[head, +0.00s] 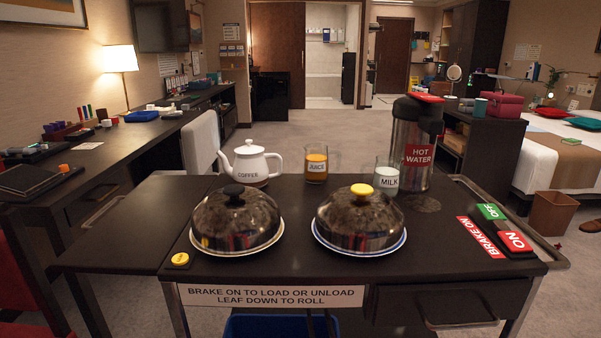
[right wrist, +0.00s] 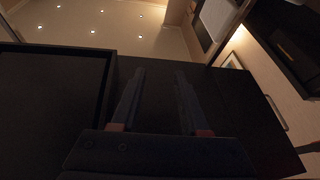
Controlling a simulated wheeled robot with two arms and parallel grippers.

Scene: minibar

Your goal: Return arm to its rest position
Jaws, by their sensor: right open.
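My right gripper (right wrist: 158,78) shows in the right wrist view, with its two dark fingers apart and nothing between them. Dark panels lie beyond the fingers, and I cannot tell whether they are close. Neither of my arms shows in the head view, and my left gripper is in no view.
A dark cart (head: 290,272) stands in front of me. It bears two domed covers (head: 237,222) (head: 360,222) on plates, a coffee pot (head: 251,165), a juice glass (head: 316,165), a milk glass (head: 386,178) and a hot water dispenser (head: 417,145). A desk (head: 110,150) stands left.

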